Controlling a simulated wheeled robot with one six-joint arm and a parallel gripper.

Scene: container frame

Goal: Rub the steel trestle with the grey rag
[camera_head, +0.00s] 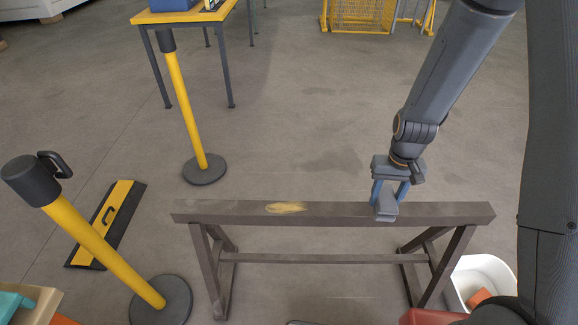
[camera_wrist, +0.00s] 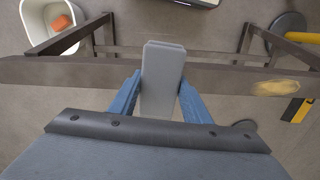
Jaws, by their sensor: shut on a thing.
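The steel trestle (camera_head: 335,212) stands across the lower middle of the head view, a dark brown-grey beam on splayed legs. Its beam also crosses the wrist view (camera_wrist: 60,72). A yellowish smear (camera_head: 286,208) marks the beam left of centre; in the wrist view the smear (camera_wrist: 275,88) is at the far right. My gripper (camera_head: 388,196) has blue fingers shut on the grey rag (camera_head: 386,207), a folded pad that also shows in the wrist view (camera_wrist: 162,75). The rag is at the beam's right part, away from the smear. I cannot tell whether it touches the beam.
Two yellow posts (camera_head: 186,105) (camera_head: 95,250) with dark bases stand left of the trestle. A black-and-yellow ramp (camera_head: 108,222) lies on the floor there. A white bin (camera_head: 492,268) with an orange thing is at the right leg. A yellow-topped table (camera_head: 185,15) stands behind.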

